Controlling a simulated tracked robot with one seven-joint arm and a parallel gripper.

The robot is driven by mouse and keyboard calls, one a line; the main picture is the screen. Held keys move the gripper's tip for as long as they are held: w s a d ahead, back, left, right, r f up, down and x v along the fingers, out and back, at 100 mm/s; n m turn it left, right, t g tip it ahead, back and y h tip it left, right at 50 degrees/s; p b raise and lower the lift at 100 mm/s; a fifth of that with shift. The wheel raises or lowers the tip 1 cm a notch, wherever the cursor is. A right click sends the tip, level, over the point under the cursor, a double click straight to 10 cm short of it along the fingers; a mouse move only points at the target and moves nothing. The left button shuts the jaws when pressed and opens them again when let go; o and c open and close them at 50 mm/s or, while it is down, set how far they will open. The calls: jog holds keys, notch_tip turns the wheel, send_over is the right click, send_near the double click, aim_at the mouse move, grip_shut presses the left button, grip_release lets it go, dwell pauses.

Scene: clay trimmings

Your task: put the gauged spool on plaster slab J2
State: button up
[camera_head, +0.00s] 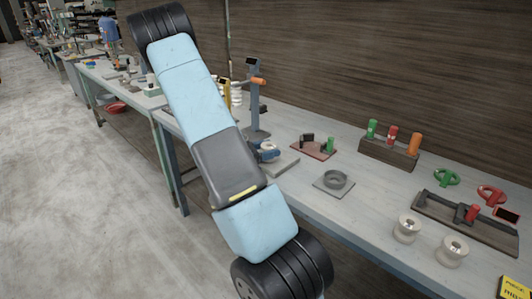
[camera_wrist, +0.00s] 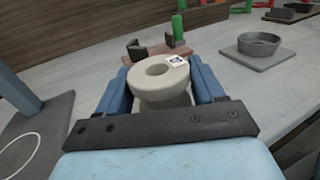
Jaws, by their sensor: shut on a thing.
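The gauged spool is a cream, wide-rimmed spool with a small printed tag on its rim, seen in the wrist view (camera_wrist: 150,86) and small in the head view (camera_head: 268,147). My gripper (camera_wrist: 160,85) is shut on it, a blue finger on each side, and the spool looks upright. In the head view my gripper (camera_head: 266,152) is over or beside a plain grey slab (camera_head: 287,164), partly hidden by my arm. Another grey slab (camera_head: 321,189) bears a dark grey ring-shaped dish (camera_head: 335,180). No slab label is readable, so I cannot tell which is J2.
A blue gauge post (camera_head: 254,95) stands just behind my gripper. A reddish stand (camera_head: 313,151), a rack of coloured cylinders (camera_head: 389,152) and a dark fixture (camera_head: 465,221) are to the right. Two cream spools (camera_head: 407,228) (camera_head: 452,250) stand near the bench's front edge.

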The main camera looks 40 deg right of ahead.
jog(key=shift+f, duration=0.35)
jog(key=shift+f, duration=0.1)
jog(key=o, duration=1.2)
jog(key=v, duration=1.1)
jog(key=s+a+r+m+t+y, duration=0.3)
jog(key=s+a+r+m+y, duration=0.1)
jog(key=s+a+r, duration=0.3)
jog(key=s+a+r+m+t+y, duration=0.4)
jog(key=s+a+r+y, duration=0.3)
jog(key=a+r, duration=0.2)
jog(key=s+a+r+m+t+y, duration=0.4)
jog(key=s+a+r+m+y, duration=0.2)
jog(key=r, duration=0.4)
jog(key=shift+s+a, duration=0.3)
jog(key=shift+a, duration=0.2)
jog(key=shift+s+a, duration=0.25)
jog(key=shift+a, duration=0.2)
